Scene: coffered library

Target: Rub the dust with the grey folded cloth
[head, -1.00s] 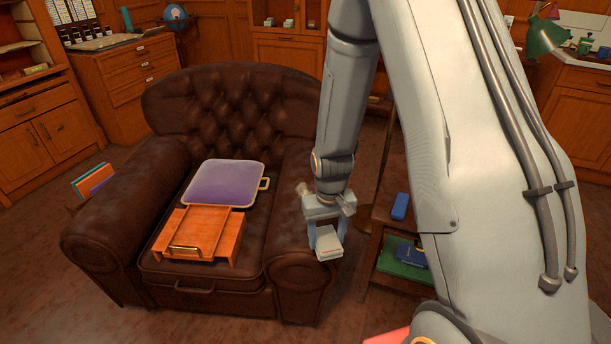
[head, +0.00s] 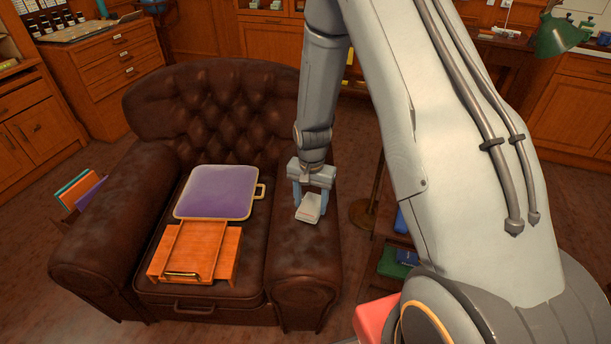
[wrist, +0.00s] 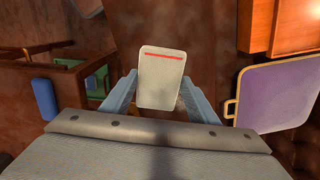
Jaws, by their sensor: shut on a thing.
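The grey folded cloth (head: 309,209) is a small pale pad, held between the fingers of my gripper (head: 310,198). My gripper points down over the right armrest (head: 305,258) of the brown leather armchair. In the wrist view the cloth (wrist: 162,84) has a red stripe near its far edge and sits between the two blue-grey fingers. Whether the cloth touches the leather cannot be told. Faint pale marks show on the armrest, but I cannot tell dust from sheen; the cloth and gripper hide part of the surface.
On the seat lie a purple tray (head: 216,192) with a cream rim and an orange wooden stand (head: 195,252). A floor lamp pole (head: 372,200) and a low shelf with blue and green items (head: 392,262) stand right of the armchair. Books fill a holder by the left armrest.

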